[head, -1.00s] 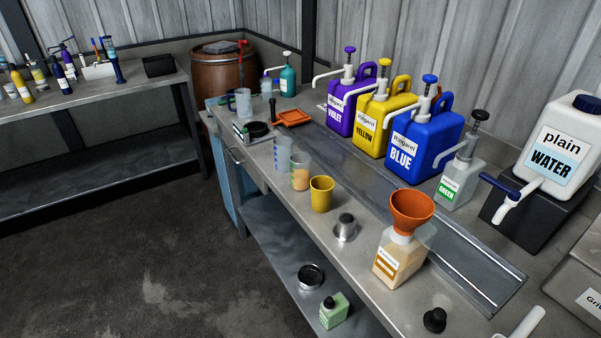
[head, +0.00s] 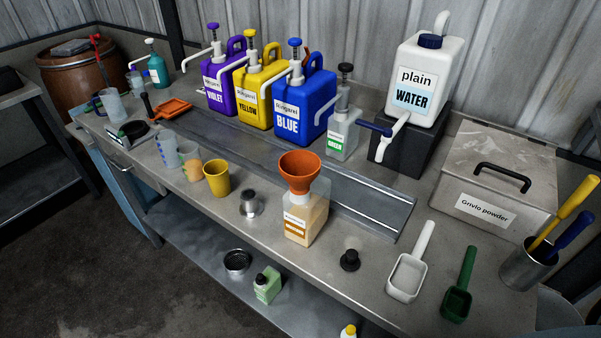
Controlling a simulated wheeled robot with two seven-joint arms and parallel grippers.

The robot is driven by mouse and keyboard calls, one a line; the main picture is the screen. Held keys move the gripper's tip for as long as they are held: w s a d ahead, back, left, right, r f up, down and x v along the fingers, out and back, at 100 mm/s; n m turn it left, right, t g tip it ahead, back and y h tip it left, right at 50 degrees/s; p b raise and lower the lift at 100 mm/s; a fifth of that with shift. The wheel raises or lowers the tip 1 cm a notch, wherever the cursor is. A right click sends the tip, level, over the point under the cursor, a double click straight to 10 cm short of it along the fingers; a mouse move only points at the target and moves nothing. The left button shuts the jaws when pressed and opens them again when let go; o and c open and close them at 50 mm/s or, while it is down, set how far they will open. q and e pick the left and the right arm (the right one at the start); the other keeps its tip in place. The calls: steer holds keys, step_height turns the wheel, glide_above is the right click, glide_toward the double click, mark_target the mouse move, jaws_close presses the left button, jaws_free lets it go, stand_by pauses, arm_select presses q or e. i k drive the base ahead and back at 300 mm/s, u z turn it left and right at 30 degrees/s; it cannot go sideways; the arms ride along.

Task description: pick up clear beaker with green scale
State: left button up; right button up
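Several clear beakers stand on the workbench in the head view. One with blue scale marks (head: 168,149) stands at the bench's left front. A second clear beaker (head: 190,162) stands right beside it, with something orange-tan low in it; its scale colour is too small to tell. A third clear beaker (head: 113,105) stands farther back on the left; its scale colour cannot be made out either. Neither of my grippers is in view.
A yellow cup (head: 217,178) stands just right of the beakers. A bottle with an orange funnel (head: 300,172) is near the bench's middle. Pump canisters, including the blue one (head: 306,100), line the back. A scale (head: 133,131) and orange tray (head: 173,108) are behind the beakers.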

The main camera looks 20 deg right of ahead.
mark_target(192, 162)
steer(key=u, duration=0.95)
steer(key=i, duration=0.35)
steer(key=z, duration=2.15)
